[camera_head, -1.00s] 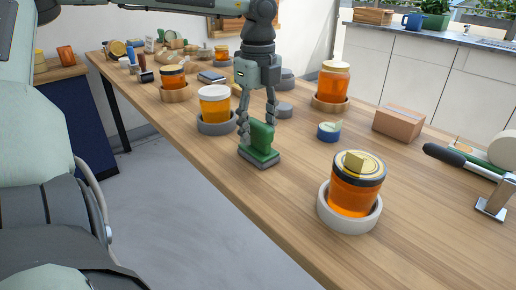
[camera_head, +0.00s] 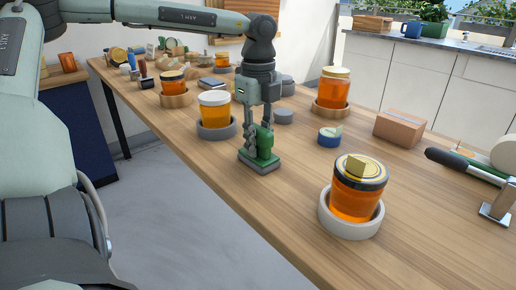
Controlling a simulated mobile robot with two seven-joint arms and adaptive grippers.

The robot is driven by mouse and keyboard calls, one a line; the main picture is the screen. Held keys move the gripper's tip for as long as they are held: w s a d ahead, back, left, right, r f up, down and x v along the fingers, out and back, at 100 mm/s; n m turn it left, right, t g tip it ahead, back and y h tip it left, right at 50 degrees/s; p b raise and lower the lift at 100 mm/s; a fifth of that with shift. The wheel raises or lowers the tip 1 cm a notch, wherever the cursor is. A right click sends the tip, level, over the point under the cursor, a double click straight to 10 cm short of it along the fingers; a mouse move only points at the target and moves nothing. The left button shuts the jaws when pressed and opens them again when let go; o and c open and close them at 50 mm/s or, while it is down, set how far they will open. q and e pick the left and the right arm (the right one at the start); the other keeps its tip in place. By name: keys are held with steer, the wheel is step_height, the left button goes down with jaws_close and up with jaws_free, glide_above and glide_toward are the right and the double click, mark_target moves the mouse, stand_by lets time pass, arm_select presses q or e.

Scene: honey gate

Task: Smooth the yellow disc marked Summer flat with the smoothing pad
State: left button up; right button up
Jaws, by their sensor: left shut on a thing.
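My left gripper (camera_head: 257,145) is shut on the smoothing pad (camera_head: 260,160), a green handle on a grey-edged base. The pad is upright and at or just above the wooden table; I cannot tell if it touches. The yellow disc (camera_head: 368,168) lies on the dark-rimmed lid of the near honey jar (camera_head: 356,196), with a small yellow upright piece (camera_head: 356,166) on it. Its marking is too small to read. The jar stands in a pale round holder (camera_head: 341,224), to the right of the pad and nearer the camera. My right gripper is not in view.
A honey jar (camera_head: 214,109) in a grey holder stands just left of my gripper. Another jar (camera_head: 333,90), a small blue tub (camera_head: 329,137), a cardboard box (camera_head: 400,127) and a black-handled tool (camera_head: 459,162) lie right. Clear table (camera_head: 290,195) separates pad and near jar.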

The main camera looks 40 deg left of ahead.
mark_target(258, 127)
arm_select(q)
jaws_close()
steer(key=shift+r+p, duration=1.55)
steer(key=shift+r, duration=1.95)
steer(key=shift+r, duration=2.5)
steer(key=shift+d, duration=0.1)
